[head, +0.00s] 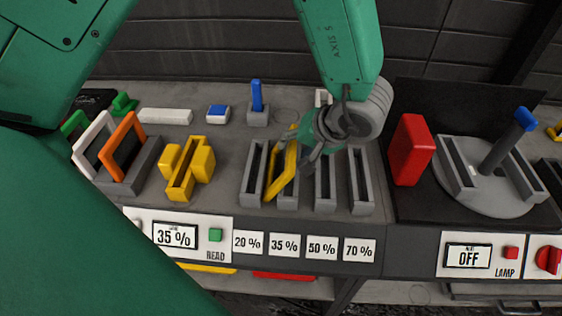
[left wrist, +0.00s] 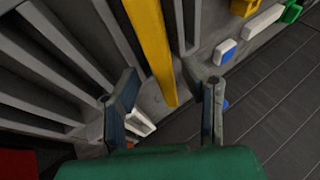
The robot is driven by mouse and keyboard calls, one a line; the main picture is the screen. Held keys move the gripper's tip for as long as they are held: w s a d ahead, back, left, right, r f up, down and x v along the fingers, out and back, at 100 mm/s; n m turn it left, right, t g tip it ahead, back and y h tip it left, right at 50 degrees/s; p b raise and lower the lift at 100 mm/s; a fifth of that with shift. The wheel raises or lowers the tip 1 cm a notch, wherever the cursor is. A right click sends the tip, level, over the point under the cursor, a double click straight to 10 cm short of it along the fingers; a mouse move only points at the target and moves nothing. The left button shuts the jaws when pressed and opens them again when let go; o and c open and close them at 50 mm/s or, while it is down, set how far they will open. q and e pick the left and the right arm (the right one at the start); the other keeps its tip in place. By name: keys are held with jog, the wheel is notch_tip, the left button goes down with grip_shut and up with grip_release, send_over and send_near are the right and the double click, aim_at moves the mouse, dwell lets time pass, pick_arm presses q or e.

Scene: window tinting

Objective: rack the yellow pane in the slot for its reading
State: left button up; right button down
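The yellow pane (head: 273,178) is a yellow frame standing in the second slot rack (head: 291,203) from the left, above the 35 % label (head: 284,245). The reader display (head: 174,237) shows 35 %. My left gripper (head: 302,148) is at the pane's upper back part. In the left wrist view, its two fingers (left wrist: 166,98) are spread, with the yellow bar of the pane (left wrist: 150,45) between them and gaps on both sides. The pane's lower edge is partly hidden by the rack. My right gripper is not in view.
Empty racks stand beside it above 20 % (head: 250,180), 50 % (head: 325,190) and 70 % (head: 360,185). The yellow reader stand (head: 187,172) is empty. An orange frame (head: 122,145) and others stand at left. A red block (head: 411,150) and round lamp table (head: 485,195) are at right.

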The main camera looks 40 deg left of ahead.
aim_at(283, 153)
pick_arm(q)
jog(key=shift+s+a+f, duration=0.15)
jog(key=shift+a+f, duration=0.05)
jog(key=shift+f, duration=0.25)
jog(key=x, duration=0.3)
jog(key=shift+f, duration=0.15)
jog(key=shift+a+f, duration=0.2)
jog(key=shift+a, duration=0.4)
grip_shut()
jog(key=shift+d+r, duration=0.1)
jog(key=shift+d, duration=0.3)
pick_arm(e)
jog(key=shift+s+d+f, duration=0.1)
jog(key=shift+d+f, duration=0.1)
